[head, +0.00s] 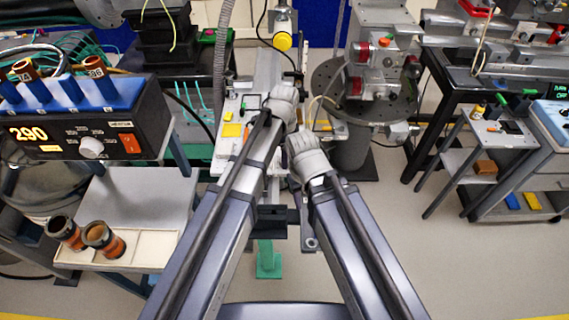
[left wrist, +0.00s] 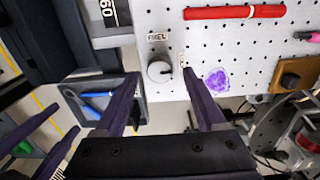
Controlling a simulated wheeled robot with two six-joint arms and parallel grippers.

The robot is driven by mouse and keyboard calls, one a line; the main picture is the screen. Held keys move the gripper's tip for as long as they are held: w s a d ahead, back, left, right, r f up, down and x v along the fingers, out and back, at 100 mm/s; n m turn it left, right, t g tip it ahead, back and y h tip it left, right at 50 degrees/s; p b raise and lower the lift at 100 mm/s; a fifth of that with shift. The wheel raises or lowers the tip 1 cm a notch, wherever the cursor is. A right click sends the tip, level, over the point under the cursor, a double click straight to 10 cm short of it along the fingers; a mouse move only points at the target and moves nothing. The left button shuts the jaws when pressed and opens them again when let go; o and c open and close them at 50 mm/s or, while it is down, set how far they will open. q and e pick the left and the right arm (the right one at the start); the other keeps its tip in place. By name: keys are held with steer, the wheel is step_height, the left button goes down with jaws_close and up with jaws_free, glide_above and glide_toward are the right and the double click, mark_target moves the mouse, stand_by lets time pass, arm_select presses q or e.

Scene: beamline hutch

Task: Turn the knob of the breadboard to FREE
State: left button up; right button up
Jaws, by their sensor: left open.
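The breadboard (left wrist: 225,45) is a pale plate with rows of holes in the left wrist view. Its knob (left wrist: 159,70) is a small round grey-and-black dial near the plate's lower left edge. A label (left wrist: 157,37) above the knob seems to read FIXED; a smaller tilted label (left wrist: 182,60) to its right is unreadable. I cannot tell the knob's exact setting. My left gripper (left wrist: 160,77) is open, its dark fingertips either side of the knob in the picture, with no contact visible. In the head view my arms hide the knob, and my right gripper's fingers do not show.
A red marker (left wrist: 234,12), a purple patch (left wrist: 216,80) and a brown block (left wrist: 294,74) are on the breadboard. A grey tray (left wrist: 75,92) with a blue tool lies left of the knob.

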arm_select(q)
step_height(320, 180, down, 2)
steer(key=shift+f+b, duration=0.1)
steer(key=shift+b, duration=0.5)
steer(key=shift+c, duration=0.3)
jaws_close()
